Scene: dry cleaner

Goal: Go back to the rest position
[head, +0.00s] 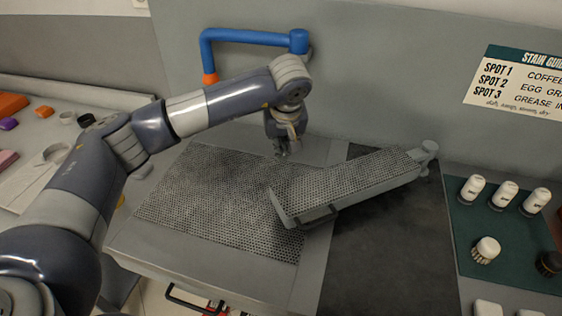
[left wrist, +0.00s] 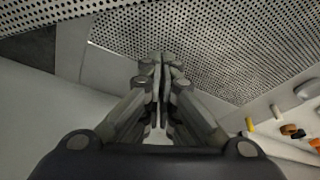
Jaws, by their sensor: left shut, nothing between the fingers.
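My left gripper (head: 283,150) is at the back edge of the perforated board (head: 190,205), pointing down. It is shut and empty, its fingers pressed together in the left wrist view (left wrist: 162,65). My left arm reaches in from the left across the head view. The perforated board also shows in the left wrist view (left wrist: 240,35). My right gripper is in neither view.
A hinged perforated arm (head: 350,185) with a dark handle lies over the board's right side. A blue pipe (head: 250,35) rises behind. White bottles (head: 505,193) and brushes (head: 486,249) stand on a green mat (head: 470,225) at right. A cluttered counter (head: 40,130) is at left.

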